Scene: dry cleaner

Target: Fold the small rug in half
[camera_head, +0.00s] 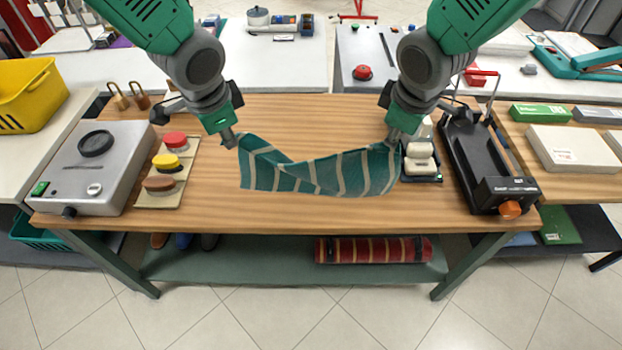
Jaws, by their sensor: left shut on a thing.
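The small rug (327,174) is teal with beige stripes. It hangs between my two grippers over the middle of the wooden table, its upper edge sagging between them. My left gripper (229,140) is shut on the rug's upper left corner. My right gripper (393,139) is at the rug's upper right corner and appears shut on it. The rug is spread out sideways and its lower edge hangs toward the table's front. Whether that edge touches the table is hard to tell.
White blocks (419,160) and a black device (478,165) stand right. A rolled red striped rug (373,250) lies on the shelf below.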

